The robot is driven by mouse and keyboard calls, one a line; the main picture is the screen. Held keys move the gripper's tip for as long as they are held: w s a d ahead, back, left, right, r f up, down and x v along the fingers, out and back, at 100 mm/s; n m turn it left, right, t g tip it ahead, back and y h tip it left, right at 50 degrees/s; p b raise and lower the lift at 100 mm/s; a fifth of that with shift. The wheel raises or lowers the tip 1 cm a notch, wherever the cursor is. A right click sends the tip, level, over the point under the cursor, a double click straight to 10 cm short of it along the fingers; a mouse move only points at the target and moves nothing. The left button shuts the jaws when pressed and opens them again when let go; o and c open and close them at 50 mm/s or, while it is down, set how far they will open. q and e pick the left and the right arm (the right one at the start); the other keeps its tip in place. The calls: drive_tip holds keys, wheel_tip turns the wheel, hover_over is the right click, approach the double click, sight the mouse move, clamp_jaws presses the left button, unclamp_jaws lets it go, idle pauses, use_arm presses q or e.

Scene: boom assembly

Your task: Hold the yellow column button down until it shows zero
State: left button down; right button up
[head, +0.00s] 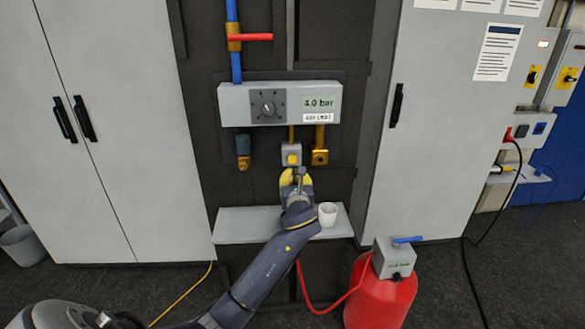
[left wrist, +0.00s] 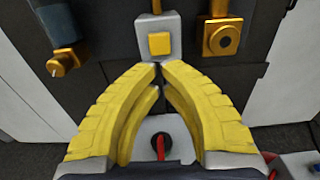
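The yellow column button (head: 291,159) sits on a small grey box under the grey panel; it also shows in the left wrist view (left wrist: 160,44). The panel display (head: 319,103) reads 4.0 bar. My left gripper (head: 296,175) is just below the button in the head view. In the left wrist view its yellow fingers (left wrist: 160,66) meet at the tips with nothing visible between them, and the tips appear just under the button's lower edge. I cannot tell whether they touch the box. My right gripper is not in view.
A shelf (head: 240,222) carries a white cup (head: 327,214) beside my left arm. A red tank (head: 380,295) with a grey gauge box stands at lower right. Brass fittings (head: 320,150) flank the button. A red-handled valve (head: 250,37) is above.

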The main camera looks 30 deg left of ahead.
sight(292, 164)
use_arm(q)
drive_tip(key=shift+x, duration=2.9)
drive_tip(key=shift+w+a, duration=0.4)
drive_tip(key=shift+w, duration=0.15)
drive_tip(key=shift+w+a+r, duration=0.1)
drive_tip(key=shift+w+a, duration=0.2)
drive_tip(key=shift+a+r, duration=0.1)
drive_tip(key=shift+s, duration=0.1)
drive_tip(key=shift+s+d, duration=0.2)
drive_tip(key=shift+d, duration=0.15)
drive_tip(key=v, duration=1.3)
drive_tip(key=shift+d+f, duration=0.2)
drive_tip(key=shift+f, duration=0.1)
